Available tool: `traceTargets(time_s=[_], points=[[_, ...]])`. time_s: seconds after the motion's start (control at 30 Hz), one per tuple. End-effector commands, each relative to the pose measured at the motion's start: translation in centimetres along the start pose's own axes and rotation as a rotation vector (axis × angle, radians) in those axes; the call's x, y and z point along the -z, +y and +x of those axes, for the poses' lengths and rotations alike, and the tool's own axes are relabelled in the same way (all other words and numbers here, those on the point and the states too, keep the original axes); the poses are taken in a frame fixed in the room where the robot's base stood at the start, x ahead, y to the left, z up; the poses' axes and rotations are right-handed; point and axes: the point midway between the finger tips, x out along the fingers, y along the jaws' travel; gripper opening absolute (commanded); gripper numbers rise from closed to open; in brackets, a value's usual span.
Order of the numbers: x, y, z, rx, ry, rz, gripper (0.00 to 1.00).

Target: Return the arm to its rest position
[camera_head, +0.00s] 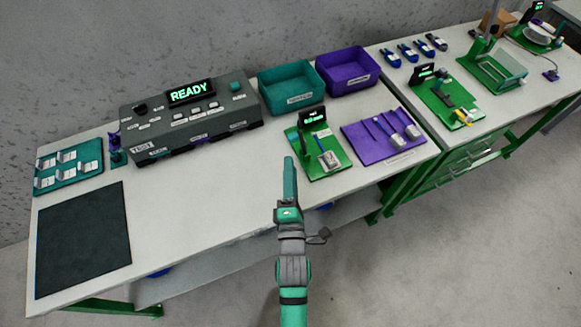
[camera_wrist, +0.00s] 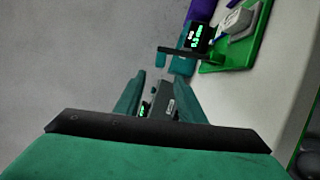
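My gripper (camera_head: 289,185) is raised over the front edge of the white workbench (camera_head: 215,200), pointing away from my body. In the head view its fingers overlap and look like one teal finger. In the wrist view my gripper (camera_wrist: 160,88) shows two teal fingers apart, with a gap between them. The gap shows only background, and I see nothing held. My arm (camera_head: 292,268) comes up from the bottom middle of the head view.
A grey test console (camera_head: 190,125) reading READY stands at the back. Teal (camera_head: 292,88) and purple (camera_head: 347,72) bins stand beside it. A green stand (camera_head: 318,150) with a display and a purple tray (camera_head: 385,135) lie right of my gripper. A dark mat (camera_head: 83,240) lies left.

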Motion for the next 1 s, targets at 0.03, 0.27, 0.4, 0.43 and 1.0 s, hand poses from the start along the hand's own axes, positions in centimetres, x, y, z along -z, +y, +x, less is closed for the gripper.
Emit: traceTargets(time_s=[0.03,0.27,0.4,0.43,1.0], points=[[0.0,0.0,0.0,0.000,0.000,0.000,0.36],[0.0,0.0,0.0,0.001,0.000,0.002,0.36],[0.0,-0.7,-1.3,0.016,-0.001,0.060,0.36],[-0.1,-1.0,-1.9,0.023,-0.002,0.088,0.36],[-0.1,-4.3,-20.4,0.180,-0.132,1.090,0.36]])
